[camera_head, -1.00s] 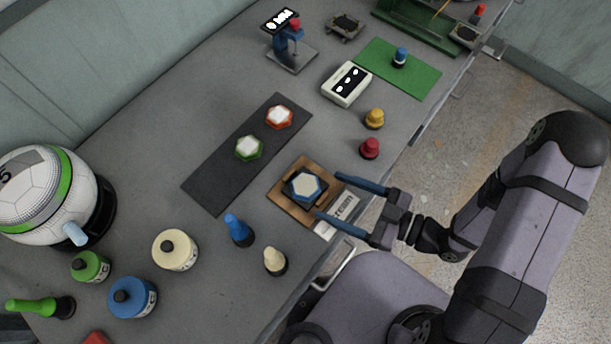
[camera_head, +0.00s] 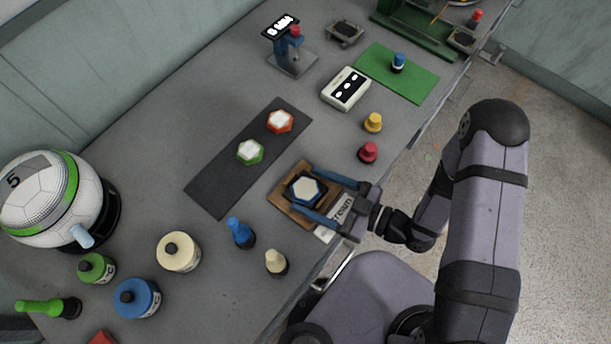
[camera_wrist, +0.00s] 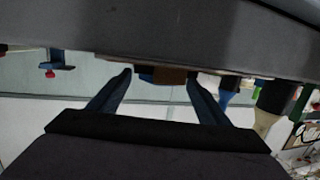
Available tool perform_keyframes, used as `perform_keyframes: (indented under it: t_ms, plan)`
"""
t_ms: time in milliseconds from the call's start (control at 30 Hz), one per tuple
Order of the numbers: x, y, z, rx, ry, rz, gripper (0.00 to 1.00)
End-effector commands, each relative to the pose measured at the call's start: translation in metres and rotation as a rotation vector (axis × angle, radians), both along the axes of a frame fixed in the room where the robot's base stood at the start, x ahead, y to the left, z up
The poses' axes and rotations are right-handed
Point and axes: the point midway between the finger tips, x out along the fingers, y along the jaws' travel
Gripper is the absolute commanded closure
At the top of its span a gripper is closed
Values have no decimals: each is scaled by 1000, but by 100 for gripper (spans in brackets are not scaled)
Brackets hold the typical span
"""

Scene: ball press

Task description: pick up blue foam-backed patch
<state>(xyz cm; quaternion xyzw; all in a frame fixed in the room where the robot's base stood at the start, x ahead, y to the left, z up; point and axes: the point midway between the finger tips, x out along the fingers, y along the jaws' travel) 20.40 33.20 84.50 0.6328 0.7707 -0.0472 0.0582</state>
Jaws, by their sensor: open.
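The blue foam-backed patch (camera_head: 305,189) is a hexagon with a pale top and blue edge. It sits in the dark recess of a brown wooden tray (camera_head: 277,194) near the table's front edge. My gripper (camera_head: 307,190) is open, with one blue finger on the upper right side of the patch and the other on its lower side. I cannot tell whether the fingers touch it. In the wrist view my gripper (camera_wrist: 158,80) is spread, with a brown block edge between the fingertips; the patch itself is not clear there.
A white label card (camera_head: 331,229) lies at the tray's front. A dark mat (camera_head: 212,189) behind holds a red-rimmed and a green-rimmed hexagon. A blue bottle-like piece (camera_head: 240,232) and cream piece (camera_head: 276,263) stand left of the tray; red (camera_head: 368,152) and yellow (camera_head: 373,122) knobs stand right.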

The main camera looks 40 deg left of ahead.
Motion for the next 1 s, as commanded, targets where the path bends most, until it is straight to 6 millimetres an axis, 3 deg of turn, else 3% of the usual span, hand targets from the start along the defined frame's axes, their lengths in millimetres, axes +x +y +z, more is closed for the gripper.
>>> perform_keyframes:
  t_ms: [333, 500, 1000]
  plan:
    - [-1, 3, -1, 0, 1, 0, 31]
    - [-1, 3, -1, 0, 1, 0, 71]
    - [-1, 3, 2, 0, 0, 0, 72]
